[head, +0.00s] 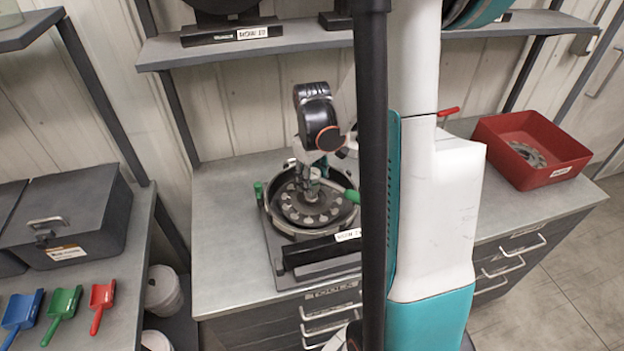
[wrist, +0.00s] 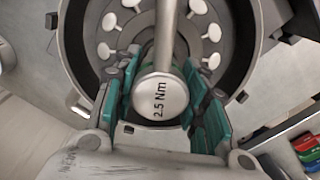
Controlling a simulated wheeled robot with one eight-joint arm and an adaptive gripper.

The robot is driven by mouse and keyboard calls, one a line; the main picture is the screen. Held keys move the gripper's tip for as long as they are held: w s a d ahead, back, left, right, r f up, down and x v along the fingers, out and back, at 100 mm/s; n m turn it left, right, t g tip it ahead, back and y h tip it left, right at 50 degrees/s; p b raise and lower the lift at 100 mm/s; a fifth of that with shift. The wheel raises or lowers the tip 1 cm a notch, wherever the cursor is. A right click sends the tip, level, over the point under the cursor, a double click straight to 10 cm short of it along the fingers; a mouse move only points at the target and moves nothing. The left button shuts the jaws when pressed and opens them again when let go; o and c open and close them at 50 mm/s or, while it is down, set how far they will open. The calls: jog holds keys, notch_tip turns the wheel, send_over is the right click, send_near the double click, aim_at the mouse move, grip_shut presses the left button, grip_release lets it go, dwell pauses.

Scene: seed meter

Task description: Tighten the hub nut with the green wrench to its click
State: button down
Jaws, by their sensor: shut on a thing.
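My gripper (head: 315,178) reaches down over the middle of the round dark seed meter (head: 274,214) on the bench. In the wrist view, my gripper (wrist: 163,100) is shut on the wrench (wrist: 160,98), whose round grey cap reads "2.5 Nm". A grey bar runs from the cap toward the top of that picture. In the head view a green grip (head: 352,196) shows at the right of the meter; I cannot tell whether it belongs to the wrench. Pale round pieces ring the disc (head: 306,216). The hub nut is hidden under the wrench and fingers.
A red bin (head: 545,148) with a disc inside stands at the bench's right. Blue, green and red scoops (head: 103,296) lie on the left table beside a grey box (head: 68,225). A shelf (head: 300,38) crosses behind the meter. The bench left of the meter is clear.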

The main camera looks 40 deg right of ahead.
aim_at(312, 173)
jog(key=shift+f+b, duration=1.35)
jog(key=shift+b, duration=0.15)
dwell(2.0)
jog(key=c, duration=0.9)
grip_release()
jog(key=shift+o, duration=0.3)
jog(key=o, duration=0.4)
jog(key=shift+o, duration=0.2)
jog(key=shift+r+p, duration=1.95)
jog(key=shift+r, duration=1.1)
